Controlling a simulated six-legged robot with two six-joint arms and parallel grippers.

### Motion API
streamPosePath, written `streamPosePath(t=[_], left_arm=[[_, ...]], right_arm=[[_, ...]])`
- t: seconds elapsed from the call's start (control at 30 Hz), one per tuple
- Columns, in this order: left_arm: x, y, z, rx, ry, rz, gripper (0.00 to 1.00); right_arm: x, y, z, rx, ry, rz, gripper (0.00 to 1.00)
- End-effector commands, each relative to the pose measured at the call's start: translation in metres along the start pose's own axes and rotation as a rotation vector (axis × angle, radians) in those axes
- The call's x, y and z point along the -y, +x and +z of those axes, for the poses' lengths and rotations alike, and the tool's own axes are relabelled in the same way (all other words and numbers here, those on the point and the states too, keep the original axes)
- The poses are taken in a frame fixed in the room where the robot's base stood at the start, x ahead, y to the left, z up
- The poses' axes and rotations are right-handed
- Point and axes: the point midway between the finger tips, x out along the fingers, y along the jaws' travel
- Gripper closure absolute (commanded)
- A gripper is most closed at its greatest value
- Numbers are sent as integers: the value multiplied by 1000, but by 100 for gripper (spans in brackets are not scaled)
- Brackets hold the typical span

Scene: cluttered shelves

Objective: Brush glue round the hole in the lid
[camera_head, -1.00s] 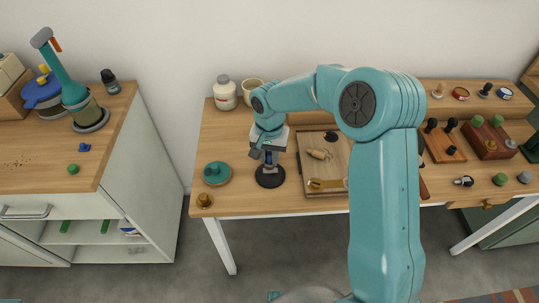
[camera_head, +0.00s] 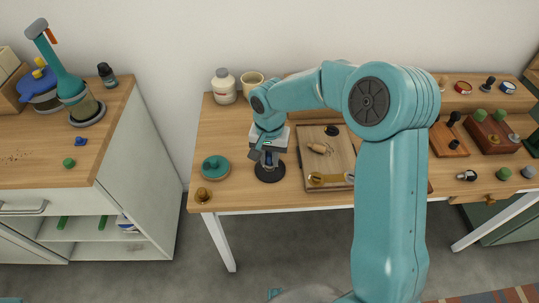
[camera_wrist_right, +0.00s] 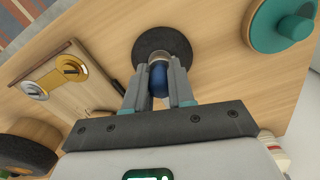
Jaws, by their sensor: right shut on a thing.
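My right gripper (camera_head: 269,160) is over a round black disc (camera_head: 271,174) on the wooden table. In the right wrist view the right gripper (camera_wrist_right: 159,82) is shut on a rounded blue piece (camera_wrist_right: 158,78). A grey collar sits just beyond the blue piece, on the black disc (camera_wrist_right: 150,42). I cannot tell whether the blue piece is joined to the disc. A teal round piece with a knob (camera_head: 214,168) lies left of the disc and also shows in the right wrist view (camera_wrist_right: 285,25). I cannot make out a lid hole, glue or a brush. My left gripper is not in view.
A wooden tray (camera_head: 309,138) with small pieces lies right of the disc. A white bottle (camera_head: 223,88) and a cream mug (camera_head: 249,82) stand behind. A small brass piece (camera_head: 202,195) is near the front edge. Stamp-like pieces crowd the right side.

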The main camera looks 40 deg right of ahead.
Motion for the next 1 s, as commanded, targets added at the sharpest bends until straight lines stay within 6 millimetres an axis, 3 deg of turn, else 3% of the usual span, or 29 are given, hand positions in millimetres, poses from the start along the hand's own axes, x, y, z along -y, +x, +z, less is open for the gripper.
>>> streamPosePath(t=[0.37, 0.8, 1.0], left_arm=[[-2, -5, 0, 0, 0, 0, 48], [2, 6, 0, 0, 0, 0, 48], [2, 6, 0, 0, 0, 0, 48]], right_arm=[[3, 2, -20, 0, -1, 1, 100], [-3, 0, 0, 0, -1, 0, 100], [-2, 0, -3, 1, 0, 1, 100]])
